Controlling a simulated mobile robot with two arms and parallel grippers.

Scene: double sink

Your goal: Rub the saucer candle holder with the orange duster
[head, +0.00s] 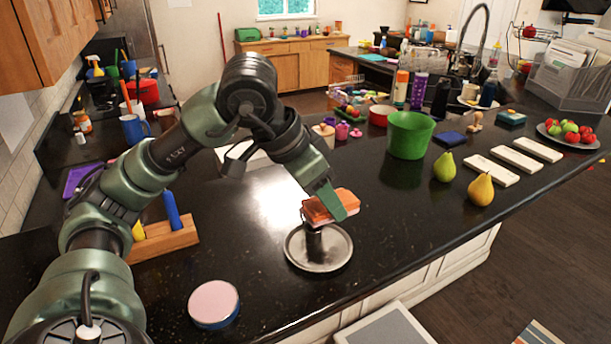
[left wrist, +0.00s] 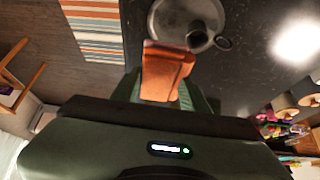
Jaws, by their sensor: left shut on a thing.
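The saucer candle holder (head: 318,262) is a round metal dish with a dark upright cup in its middle, standing on the black counter near its front edge. In the left wrist view the saucer candle holder (left wrist: 171,20) is at the top. My left gripper (head: 333,203) is shut on the orange duster (head: 317,209) and holds it just above the cup. The left wrist view shows the duster (left wrist: 164,74) between the fingers. I cannot tell whether the duster touches the cup. My right gripper is not in view.
A pink-topped round tin (head: 213,302) stands front left, and a wooden block (head: 165,240) behind it. A green bucket (head: 409,136), two pears (head: 481,190) and white bars (head: 491,170) stand to the right. The counter right of the saucer is clear.

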